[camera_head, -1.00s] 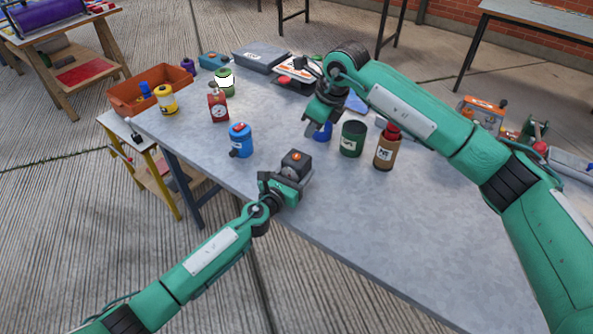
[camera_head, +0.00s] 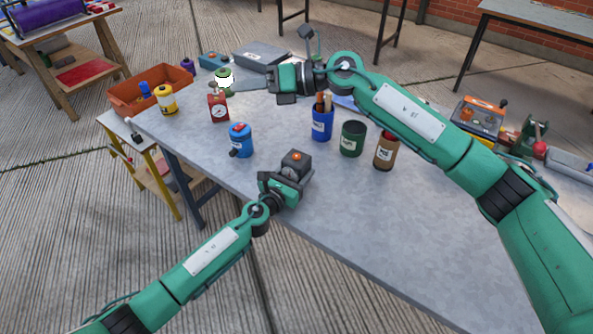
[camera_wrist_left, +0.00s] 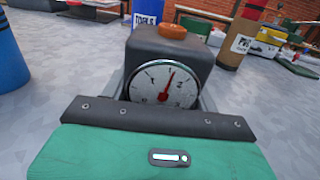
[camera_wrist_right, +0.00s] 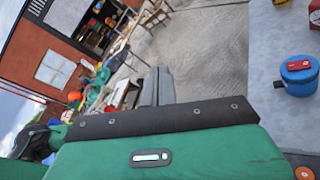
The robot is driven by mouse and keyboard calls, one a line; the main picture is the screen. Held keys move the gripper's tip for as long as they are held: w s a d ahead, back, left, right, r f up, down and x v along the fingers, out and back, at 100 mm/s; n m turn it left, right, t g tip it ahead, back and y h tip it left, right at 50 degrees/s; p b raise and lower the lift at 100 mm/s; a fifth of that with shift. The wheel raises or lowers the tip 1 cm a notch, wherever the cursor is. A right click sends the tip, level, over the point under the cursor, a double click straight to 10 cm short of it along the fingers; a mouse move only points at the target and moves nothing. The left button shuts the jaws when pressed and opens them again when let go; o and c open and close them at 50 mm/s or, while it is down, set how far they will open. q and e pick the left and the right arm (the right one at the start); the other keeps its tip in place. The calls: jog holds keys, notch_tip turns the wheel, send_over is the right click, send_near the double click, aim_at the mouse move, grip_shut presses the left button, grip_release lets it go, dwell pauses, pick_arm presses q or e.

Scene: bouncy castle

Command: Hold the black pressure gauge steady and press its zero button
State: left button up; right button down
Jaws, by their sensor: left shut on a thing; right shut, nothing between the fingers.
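The black pressure gauge (camera_head: 299,160) stands near the front edge of the grey table, with an orange button (camera_head: 296,155) on top. My left gripper (camera_head: 287,180) is shut on its body from the front. In the left wrist view the gauge (camera_wrist_left: 150,52) is upright between the fingers, its white dial facing the camera and the orange button (camera_wrist_left: 173,32) clear on top. My right gripper (camera_head: 283,80) is shut and empty, above the far part of the table, well away from the gauge. Its closed fingers show in the right wrist view (camera_wrist_right: 157,88).
The table's front right is clear.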

jog(key=w+d+r+m+t+y, duration=0.1)
jog(key=w+r+m+t+y, duration=0.3)
jog(key=r+m+t, duration=0.3)
jog(key=w+d+m+t+h, duration=0.55)
jog(key=m+t, duration=0.25)
jog(key=m, duration=0.5)
jog(key=m+g+h, duration=0.9)
jog(key=m+h, duration=0.1)
send_over(299, 160)
notch_tip(299, 160, down, 20)
jog(key=shift+t+y, duration=0.3)
jog(key=shift+y, duration=0.05)
jog(key=shift+f, duration=4.1)
